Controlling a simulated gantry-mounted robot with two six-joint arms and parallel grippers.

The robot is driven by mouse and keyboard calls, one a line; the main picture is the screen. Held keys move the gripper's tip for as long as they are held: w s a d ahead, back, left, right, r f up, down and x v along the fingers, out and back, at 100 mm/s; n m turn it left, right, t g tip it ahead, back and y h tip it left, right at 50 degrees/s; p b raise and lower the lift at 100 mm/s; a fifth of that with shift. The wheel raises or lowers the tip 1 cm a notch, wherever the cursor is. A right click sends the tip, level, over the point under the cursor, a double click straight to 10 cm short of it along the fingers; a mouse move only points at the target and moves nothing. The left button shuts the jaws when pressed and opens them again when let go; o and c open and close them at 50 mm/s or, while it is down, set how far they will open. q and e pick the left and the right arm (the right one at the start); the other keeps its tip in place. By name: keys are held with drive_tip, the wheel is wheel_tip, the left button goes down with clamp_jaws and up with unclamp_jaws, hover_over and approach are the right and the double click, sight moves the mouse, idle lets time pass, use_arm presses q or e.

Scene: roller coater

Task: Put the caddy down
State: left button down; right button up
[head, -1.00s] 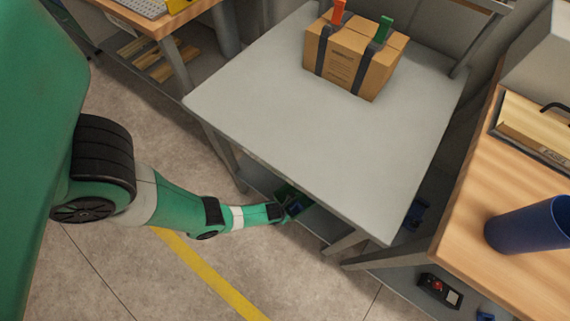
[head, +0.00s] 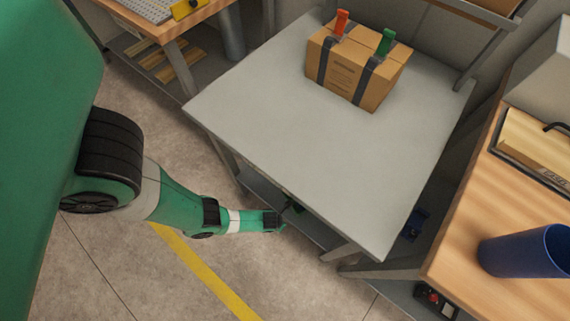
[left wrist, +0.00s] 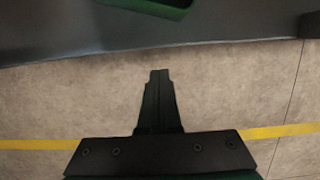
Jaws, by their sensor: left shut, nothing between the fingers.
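A green container with a raised rim (left wrist: 150,6), which looks like the caddy, sits on the grey lower shelf of the table and is cut off by the top of the left wrist view. In the head view only a small dark green part of it (head: 294,207) shows, the rest hidden under the tabletop. My left gripper (left wrist: 158,74) is shut and empty, its fingers together over the floor, just outside the shelf edge and apart from the container. It also shows in the head view (head: 282,228). My right gripper is not in view.
The grey tabletop (head: 290,140) holds a strapped cardboard box (head: 350,70) at the back; its front is clear. The lower shelf edge (left wrist: 60,55) lies ahead of my left gripper. A wooden bench (head: 480,210) with a blue cup (head: 520,253) stands at the right.

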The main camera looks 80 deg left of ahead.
use_arm(q)
drive_tip(key=p+v, duration=0.6)
drive_tip(key=v, duration=0.3)
drive_tip(key=shift+w+a+r, duration=0.25)
drive_tip(key=shift+r, duration=0.1)
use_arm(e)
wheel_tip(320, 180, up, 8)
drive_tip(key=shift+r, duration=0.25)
use_arm(q)
drive_tip(key=shift+d, duration=0.1)
